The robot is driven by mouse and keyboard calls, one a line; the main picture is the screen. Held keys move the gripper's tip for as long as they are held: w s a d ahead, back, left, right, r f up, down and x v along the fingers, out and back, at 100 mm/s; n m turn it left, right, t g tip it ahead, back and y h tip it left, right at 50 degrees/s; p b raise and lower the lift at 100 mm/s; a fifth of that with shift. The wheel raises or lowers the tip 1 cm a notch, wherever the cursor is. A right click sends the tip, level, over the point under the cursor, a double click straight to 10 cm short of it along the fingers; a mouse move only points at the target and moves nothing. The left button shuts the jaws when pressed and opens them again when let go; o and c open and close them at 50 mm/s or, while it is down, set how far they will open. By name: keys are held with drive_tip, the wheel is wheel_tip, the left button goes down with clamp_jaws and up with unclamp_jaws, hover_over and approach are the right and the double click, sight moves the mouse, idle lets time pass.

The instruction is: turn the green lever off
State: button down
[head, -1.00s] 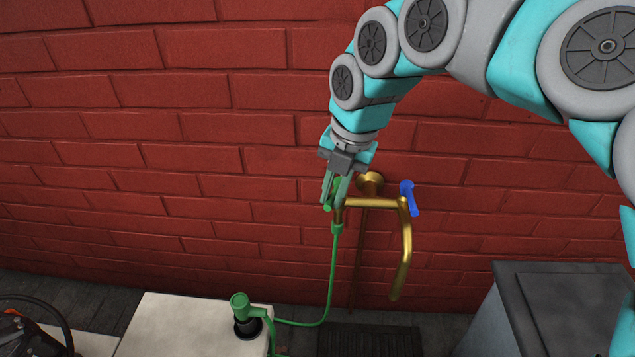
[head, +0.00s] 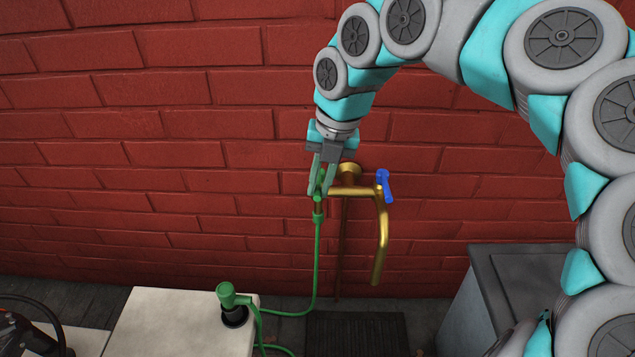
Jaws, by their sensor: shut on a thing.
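The green lever (head: 322,180) is on the left side of the brass tap (head: 352,191) on the brick wall. Only a little of it shows between the fingers of my gripper (head: 321,185). My gripper comes down from above and is shut on the green lever. How far the lever is turned is hard to tell behind the fingers. A blue lever (head: 384,185) stands on the right side of the tap, above the curved brass spout, apart from my gripper.
A green hose (head: 317,255) hangs from the tap's left outlet to a green spray nozzle (head: 227,295) by a pale slab (head: 180,325). A grey box (head: 520,275) stands at the lower right. A dark grate (head: 355,333) lies below the spout.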

drive_tip(key=c, duration=0.9)
unclamp_jaws()
drive_tip(key=shift+r, duration=0.1)
drive_tip(key=r, duration=0.2)
drive_tip(key=d+r, duration=0.1)
drive_tip(key=r, duration=0.4)
drive_tip(key=shift+d+r, duration=0.25)
drive_tip(key=shift+d, duration=0.05)
